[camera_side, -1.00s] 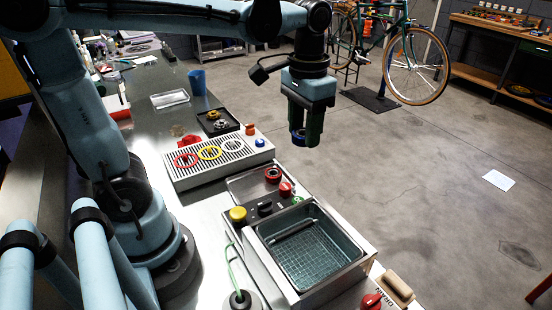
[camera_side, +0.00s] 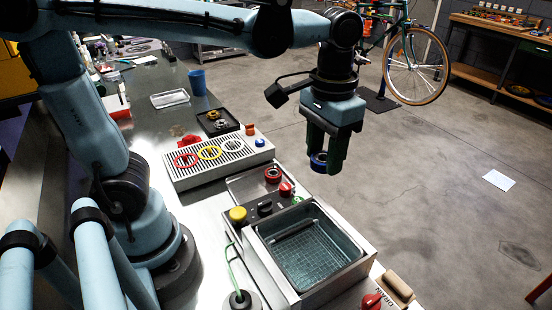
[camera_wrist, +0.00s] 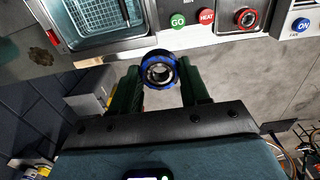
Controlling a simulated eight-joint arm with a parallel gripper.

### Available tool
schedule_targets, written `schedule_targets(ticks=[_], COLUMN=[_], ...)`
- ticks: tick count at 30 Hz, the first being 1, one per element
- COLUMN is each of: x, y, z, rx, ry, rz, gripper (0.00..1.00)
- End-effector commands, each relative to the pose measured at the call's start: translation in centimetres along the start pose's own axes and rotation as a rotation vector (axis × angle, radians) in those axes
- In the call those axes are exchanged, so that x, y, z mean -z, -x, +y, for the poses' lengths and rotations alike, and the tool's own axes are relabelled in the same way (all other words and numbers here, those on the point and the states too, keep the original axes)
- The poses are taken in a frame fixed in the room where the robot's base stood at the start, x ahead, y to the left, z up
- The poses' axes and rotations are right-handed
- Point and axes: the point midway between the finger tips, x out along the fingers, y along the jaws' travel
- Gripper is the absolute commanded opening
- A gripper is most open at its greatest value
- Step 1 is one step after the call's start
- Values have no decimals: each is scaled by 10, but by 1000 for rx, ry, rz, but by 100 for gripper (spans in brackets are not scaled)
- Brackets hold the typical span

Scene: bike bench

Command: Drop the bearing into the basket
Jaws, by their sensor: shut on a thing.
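My gripper (camera_side: 326,164) has green fingers and is shut on the bearing, a small ring with a blue outer band (camera_side: 318,160). The bearing (camera_wrist: 158,70) sits between the fingertips in the wrist view, its metal bore facing the camera. The basket (camera_side: 308,252) is a wire mesh one inside the steel tank on the bench. In the side view my gripper is above and behind the tank, held in the air. The basket (camera_wrist: 97,14) shows at the top left of the wrist view, apart from the bearing.
A slatted tray with coloured rings (camera_side: 215,158) and a black tray (camera_side: 216,122) stand farther back.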

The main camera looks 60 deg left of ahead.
Motion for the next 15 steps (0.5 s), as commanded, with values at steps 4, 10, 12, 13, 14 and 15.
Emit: schedule_targets(ticks=[4, 10, 12, 13, 14, 15], x=[-26, -60, -68, -72, -74, -77], y=[-4, -9, -10, -10, -10, -11], z=[47, 88, 96, 99, 102, 104], rx=[0, 0, 0, 0, 0, 0], ry=[-13, -8, -6, -5, -4, -3], rz=[0, 0, 0, 0, 0, 0], gripper=[15, 15, 15, 15, 15, 15])
